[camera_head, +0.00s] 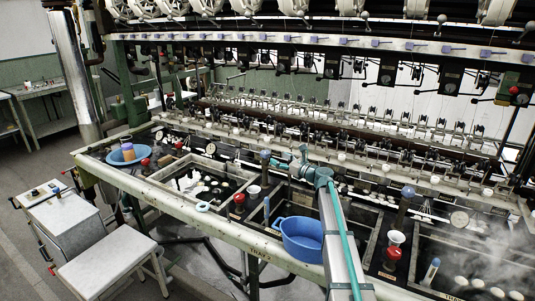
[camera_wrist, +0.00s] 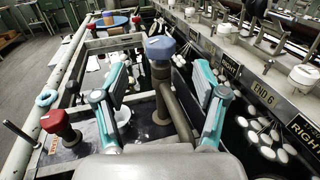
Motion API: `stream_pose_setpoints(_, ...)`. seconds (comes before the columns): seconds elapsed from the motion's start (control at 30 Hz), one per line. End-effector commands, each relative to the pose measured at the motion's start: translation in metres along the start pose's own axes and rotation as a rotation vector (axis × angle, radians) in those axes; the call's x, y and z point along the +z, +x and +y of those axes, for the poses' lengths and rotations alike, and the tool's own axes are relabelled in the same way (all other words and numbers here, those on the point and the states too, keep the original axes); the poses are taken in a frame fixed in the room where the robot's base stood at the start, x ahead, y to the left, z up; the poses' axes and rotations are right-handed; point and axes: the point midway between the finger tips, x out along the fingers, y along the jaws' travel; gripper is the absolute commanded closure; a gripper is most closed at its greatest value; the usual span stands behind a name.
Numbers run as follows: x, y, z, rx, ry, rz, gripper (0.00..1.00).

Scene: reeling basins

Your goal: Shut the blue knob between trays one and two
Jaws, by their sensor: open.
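The blue knob (camera_wrist: 160,47) tops a dark upright pipe in the wrist view. It stands between my two spread fingers in the picture, a little beyond their tips. In the head view the blue knob (camera_head: 265,154) is just left of my gripper (camera_head: 286,164), above the divide between the left and middle basins. My gripper (camera_wrist: 160,82) is open and holds nothing. I see no clear contact with the knob. The knob's turn position cannot be told. The middle basin's front rim (camera_head: 257,252) carries a tray 2 label.
A blue tub (camera_head: 302,238) stands on the front rim. Another blue-topped post (camera_head: 408,191) rises at right. Reeling machinery lines the back. Steam blurs the right basin.

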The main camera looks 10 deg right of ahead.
Motion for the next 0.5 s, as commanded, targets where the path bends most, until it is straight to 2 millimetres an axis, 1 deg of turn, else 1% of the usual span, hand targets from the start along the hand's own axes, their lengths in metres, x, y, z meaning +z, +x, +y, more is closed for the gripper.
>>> stream_pose_setpoints(0.4, 0.002, 0.07, -0.001, 0.002, -0.003, 0.002, 0.29)
stream_pose_setpoints(0.5, 0.002, 0.083, -0.001, 0.001, -0.002, 0.002, 0.29)
